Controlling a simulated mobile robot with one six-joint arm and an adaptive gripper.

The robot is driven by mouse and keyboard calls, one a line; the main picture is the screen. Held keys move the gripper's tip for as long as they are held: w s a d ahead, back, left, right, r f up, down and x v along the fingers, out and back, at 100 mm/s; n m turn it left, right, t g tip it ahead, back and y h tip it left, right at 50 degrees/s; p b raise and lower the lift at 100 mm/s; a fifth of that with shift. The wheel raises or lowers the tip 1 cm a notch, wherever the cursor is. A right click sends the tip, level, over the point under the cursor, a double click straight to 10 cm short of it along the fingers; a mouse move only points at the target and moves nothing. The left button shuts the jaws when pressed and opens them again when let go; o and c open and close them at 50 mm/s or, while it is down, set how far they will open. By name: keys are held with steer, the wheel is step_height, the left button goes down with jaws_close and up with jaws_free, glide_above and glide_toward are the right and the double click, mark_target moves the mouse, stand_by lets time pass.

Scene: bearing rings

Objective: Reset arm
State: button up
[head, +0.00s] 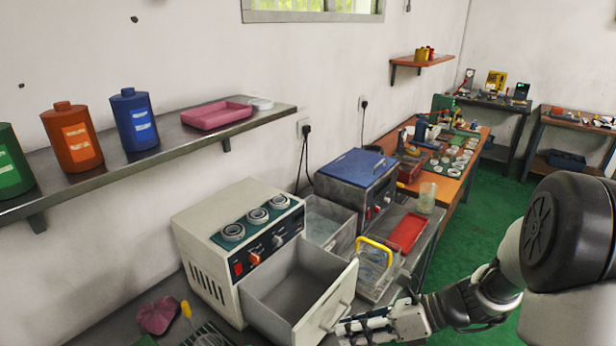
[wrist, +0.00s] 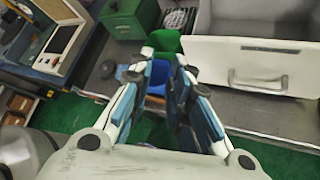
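My arm reaches in from the right in the head view, with my gripper (head: 365,328) low in front of the pulled-out drawer. In the wrist view, my gripper (wrist: 165,57) has its two fingers apart, with nothing held between them. The cream machine (head: 240,235) has several knobs and a few metal rings (head: 257,216) on its top. Its grey drawer (head: 290,280) stands open and looks empty. The drawer's white front (wrist: 225,55) with its handle is to the right of the fingers in the wrist view, apart from them.
A blue-lidded machine (head: 355,168), a wire basket with a yellow handle (head: 375,255) and a red tray (head: 407,232) stand beyond the drawer. A wall shelf (head: 180,153) holds bottles and a pink tray. Green floor lies right.

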steer(key=s+d+r+n+t+h, duration=0.1)
steer(key=s+d+r+n+h, duration=0.1)
steer(key=s+r+n+h, duration=0.3)
steer(key=s+d+r+n+t+h, duration=0.2)
steer(key=s+r+n+h, duration=0.4)
steer(key=s+n, duration=0.6)
step_height(320, 180, up, 2)
steer(key=d+n, duration=0.1)
steer(key=n, duration=0.8)
steer(key=shift+s+n+h, duration=0.3)
steer(key=shift+s, duration=0.05)
